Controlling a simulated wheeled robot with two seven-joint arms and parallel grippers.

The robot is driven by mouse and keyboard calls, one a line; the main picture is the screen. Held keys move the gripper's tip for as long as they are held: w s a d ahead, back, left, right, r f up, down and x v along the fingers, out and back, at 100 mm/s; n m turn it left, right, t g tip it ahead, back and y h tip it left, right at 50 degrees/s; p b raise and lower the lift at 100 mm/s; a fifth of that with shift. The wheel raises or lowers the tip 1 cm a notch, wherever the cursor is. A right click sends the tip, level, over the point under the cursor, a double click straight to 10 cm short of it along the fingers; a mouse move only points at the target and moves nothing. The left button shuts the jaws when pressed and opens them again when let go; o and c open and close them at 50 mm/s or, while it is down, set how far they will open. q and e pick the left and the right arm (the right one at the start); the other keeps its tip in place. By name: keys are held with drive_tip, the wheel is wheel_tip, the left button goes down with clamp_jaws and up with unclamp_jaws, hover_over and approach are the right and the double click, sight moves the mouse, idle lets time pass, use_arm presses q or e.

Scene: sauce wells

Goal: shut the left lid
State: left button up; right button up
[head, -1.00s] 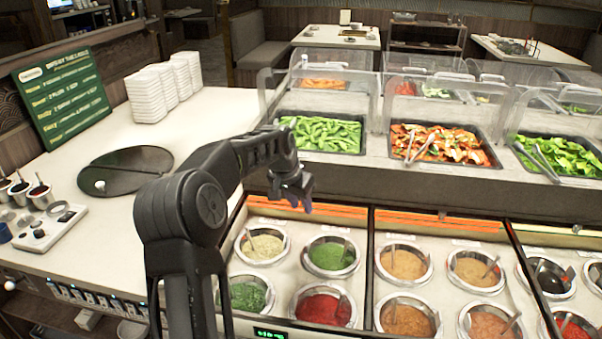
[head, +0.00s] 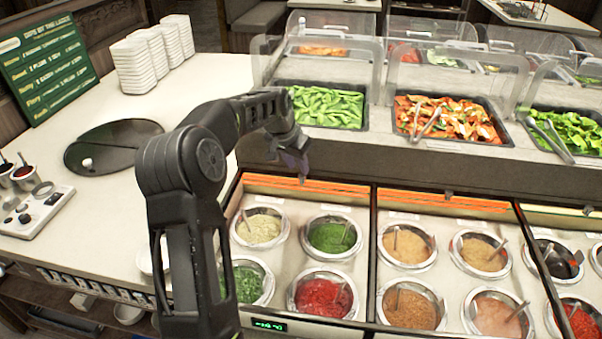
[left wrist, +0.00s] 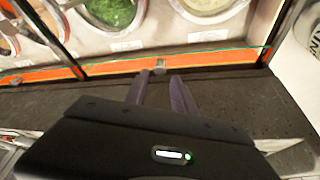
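The left sauce bay is uncovered, with several filled wells showing. The left lid's orange-striped edge (head: 250,186) runs along the back of that bay, and the orange strip also shows in the left wrist view (left wrist: 120,68). A small grey knob (left wrist: 159,66) sits on the strip. My left gripper (head: 302,175) hangs at the back of the bay, close to the strip. In the left wrist view its fingers (left wrist: 158,84) are parted and empty, with the knob just beyond and between their tips. Contact cannot be told. My right gripper is not in view.
The middle bay's orange edge (head: 440,202) is alongside, its wells uncovered too. Clear food guards (head: 325,60) stand over vegetable trays behind. A round dark plate (head: 115,147), stacked white dishes (head: 150,62) and a green sign (head: 47,68) are on the left counter.

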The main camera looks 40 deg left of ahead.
sight(301, 176)
use_arm(q)
drive_tip(key=p+x, duration=0.1)
drive_tip(key=x, duration=0.4)
drive_tip(key=shift+w+f, duration=0.1)
drive_tip(key=shift+f, duration=0.25)
drive_tip(key=shift+c, duration=0.5)
clamp_jaws()
idle(0.6)
